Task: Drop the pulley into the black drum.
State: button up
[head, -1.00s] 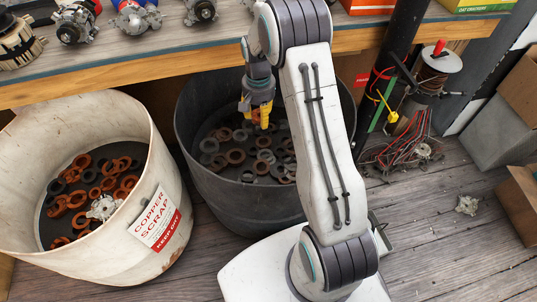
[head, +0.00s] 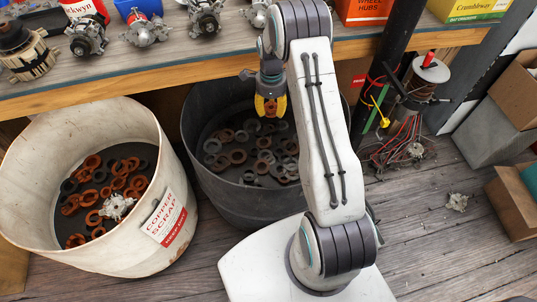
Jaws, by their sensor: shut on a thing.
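The black drum (head: 197,148) stands under the bench, with several brown and grey rings (head: 238,156) on its floor. My gripper (head: 270,112), with yellow fingers, points down over the drum's opening, towards its back. It is shut on a small dark reddish thing between the fingers, apparently the pulley (head: 270,105); the fingers hide most of it. My arm covers the drum's right part.
A white bin (head: 60,253) marked copper scrap stands left of the drum, with rings and a silver part (head: 117,206) inside. The bench (head: 180,66) with alternators overhangs the drum's back. A black post (head: 392,60), wires and a spool (head: 431,72) stand to the right.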

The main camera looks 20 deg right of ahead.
jog(key=m, duration=0.4)
jog(key=shift+w+d+r+m+p, duration=0.1)
jog(key=shift+w+d+m+p, duration=0.2)
jog(key=shift+d+p, duration=0.1)
notch_tip(320, 180, down, 6)
jog(key=b, duration=0.3)
jog(key=o, duration=1.3)
jog(key=shift+o, duration=0.2)
jog(key=shift+r, duration=0.1)
notch_tip(320, 180, up, 12)
dwell(0.5)
